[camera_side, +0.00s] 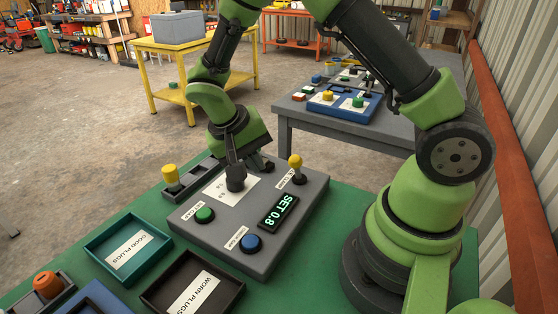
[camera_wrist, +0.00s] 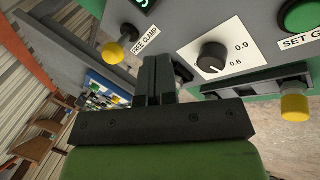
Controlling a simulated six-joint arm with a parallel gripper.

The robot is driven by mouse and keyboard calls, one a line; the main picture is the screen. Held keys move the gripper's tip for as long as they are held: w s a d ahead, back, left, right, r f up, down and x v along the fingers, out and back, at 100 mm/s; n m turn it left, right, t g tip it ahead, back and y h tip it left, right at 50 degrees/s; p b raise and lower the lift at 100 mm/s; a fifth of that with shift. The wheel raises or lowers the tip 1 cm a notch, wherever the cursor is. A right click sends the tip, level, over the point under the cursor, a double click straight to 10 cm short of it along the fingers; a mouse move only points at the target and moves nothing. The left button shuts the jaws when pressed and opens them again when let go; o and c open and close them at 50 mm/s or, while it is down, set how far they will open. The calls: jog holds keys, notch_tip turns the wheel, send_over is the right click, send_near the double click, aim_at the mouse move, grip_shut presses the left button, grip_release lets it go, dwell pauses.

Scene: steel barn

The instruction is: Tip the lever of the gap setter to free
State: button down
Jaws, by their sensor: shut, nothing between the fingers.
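The gap setter is a grey box (camera_side: 262,230) on the green bench. Its lever (camera_side: 295,165) has a yellow ball knob and stands near the far right corner. In the wrist view the lever's yellow knob (camera_wrist: 113,53) is at upper left, beside a FREE CLAMP label (camera_wrist: 146,42). I cannot tell which side the lever leans to. My gripper (camera_side: 234,160) is above the panel near the black dial (camera_side: 235,184), left of the lever. In the wrist view its fingers (camera_wrist: 154,75) are shut and empty, between lever and dial (camera_wrist: 211,57), apart from the lever.
The display (camera_side: 278,212) reads SET 0.8. Green (camera_side: 204,215) and blue (camera_side: 250,242) buttons sit on the panel's near part. A yellow-topped plug (camera_side: 170,175) stands in a holder at left. GOOD PLUGS (camera_side: 90,247) and WORN PLUGS (camera_side: 150,297) trays lie in front.

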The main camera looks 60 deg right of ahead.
aim_at(297, 168)
jog(key=x, duration=0.3)
jog(key=shift+s+d, duration=0.25)
jog(key=shift+s+d+r, duration=0.15)
jog(key=shift+s+d, duration=0.15)
jog(key=shift+d, duration=0.2)
jog(key=shift+s+d+r, duration=0.1)
jog(key=shift+s+d, duration=0.2)
jog(key=shift+d, duration=0.15)
jog(key=shift+s+d, duration=0.25)
jog(key=shift+d, duration=0.15)
jog(key=shift+d+r, duration=0.1)
jog(key=shift+r, duration=0.05)
